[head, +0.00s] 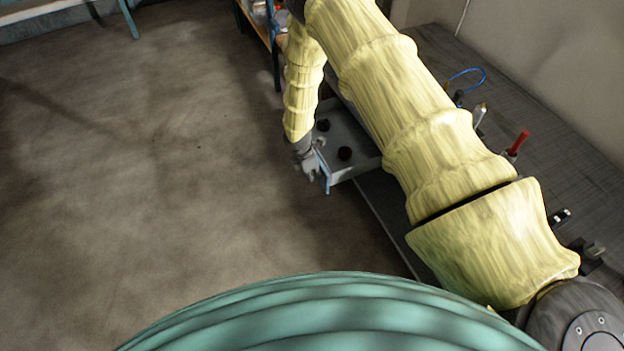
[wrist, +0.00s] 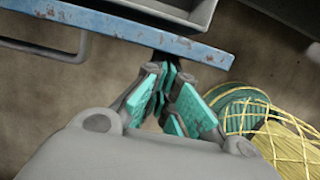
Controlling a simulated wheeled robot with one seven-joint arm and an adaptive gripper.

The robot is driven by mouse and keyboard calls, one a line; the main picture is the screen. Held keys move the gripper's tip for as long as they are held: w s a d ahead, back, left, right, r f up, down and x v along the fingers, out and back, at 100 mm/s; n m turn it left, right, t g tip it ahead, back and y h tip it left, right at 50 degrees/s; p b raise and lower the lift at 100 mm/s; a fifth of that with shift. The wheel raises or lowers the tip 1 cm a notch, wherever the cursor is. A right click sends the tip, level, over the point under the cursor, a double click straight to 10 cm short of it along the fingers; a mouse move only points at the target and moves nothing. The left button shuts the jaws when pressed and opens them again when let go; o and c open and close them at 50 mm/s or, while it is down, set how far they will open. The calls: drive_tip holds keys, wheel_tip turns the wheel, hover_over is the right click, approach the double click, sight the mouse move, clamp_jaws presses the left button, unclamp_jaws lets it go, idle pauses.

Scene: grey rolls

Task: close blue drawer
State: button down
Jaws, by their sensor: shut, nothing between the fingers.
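The blue drawer (head: 326,181) stands pulled out from under the workbench, its narrow blue front facing the open floor. Its grey inside shows with a few dark round things (head: 345,153) in it. In the wrist view the drawer's blue, rust-chipped front edge (wrist: 120,31) runs across the top, with a grey bar handle (wrist: 45,48) at left. My gripper (head: 319,170) is beside the outer face of the front. In the wrist view its teal-padded fingers (wrist: 168,80) are shut and empty, with tips close to the front edge. I cannot tell whether they touch it.
The dark workbench top (head: 440,50) runs along the right wall, holding a red-handled tool (head: 518,143), a blue cable loop (head: 468,75) and small items. My yellow arm covers part of the bench and drawer. The floor (head: 150,170) at left is clear.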

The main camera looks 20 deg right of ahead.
drive_tip(key=d+b, duration=0.1)
drive_tip(key=d, duration=0.5)
drive_tip(key=w+d+b, duration=0.1)
drive_tip(key=d, duration=0.6)
drive_tip(key=w+d+b, duration=0.1)
drive_tip(key=d, duration=0.6)
drive_tip(key=shift+b, duration=0.4)
drive_tip(key=shift+a, duration=0.15)
